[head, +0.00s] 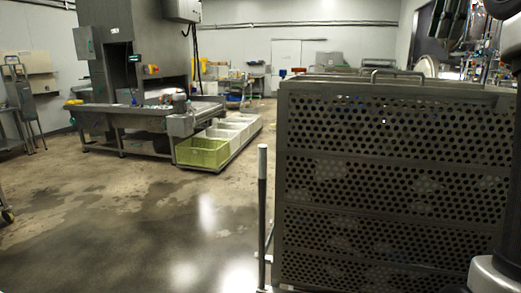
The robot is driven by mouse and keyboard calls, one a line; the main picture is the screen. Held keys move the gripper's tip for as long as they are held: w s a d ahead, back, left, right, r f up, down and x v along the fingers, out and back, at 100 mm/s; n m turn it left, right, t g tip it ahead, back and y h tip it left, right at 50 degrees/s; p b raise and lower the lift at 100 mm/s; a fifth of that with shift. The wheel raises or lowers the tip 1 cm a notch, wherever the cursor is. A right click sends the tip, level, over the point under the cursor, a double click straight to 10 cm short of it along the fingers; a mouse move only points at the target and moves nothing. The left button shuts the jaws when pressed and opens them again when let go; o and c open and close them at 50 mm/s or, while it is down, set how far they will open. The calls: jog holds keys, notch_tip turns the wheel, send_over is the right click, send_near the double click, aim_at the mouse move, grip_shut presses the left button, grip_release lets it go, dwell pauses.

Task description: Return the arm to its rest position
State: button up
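Parts of my arm (497,272) show along the right edge of the head view, dark and light grey, cut off by the frame. Dark, narrow parts at the top right look like the end of my gripper (450,20), hanging above the far right of a perforated metal crate. They are cut off by the top edge, and I cannot tell whether the fingers are open or shut. I see nothing clearly held.
The tall perforated metal crate (400,213) fills the right side close by, with an upright post (262,200) at its left. A green crate (203,152) and white bins stand beside a conveyor machine (130,116). The wet floor (130,230) at left is clear.

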jog(key=s+a+f+n, duration=0.2)
jog(key=s+f+n, duration=0.5)
jog(key=f, duration=0.4)
jog(key=s+a+f+n+t, duration=0.1)
jog(key=s+a+f+n, duration=0.2)
jog(key=s+f+n, duration=0.4)
jog(key=s+a+f+n+t, duration=0.1)
jog(key=s+f+n, duration=0.6)
jog(key=f, duration=0.7)
jog(key=s+a, duration=0.1)
jog(key=s, duration=0.1)
jog(key=shift+s+a+f, duration=0.35)
jog(key=shift+s+a, duration=0.05)
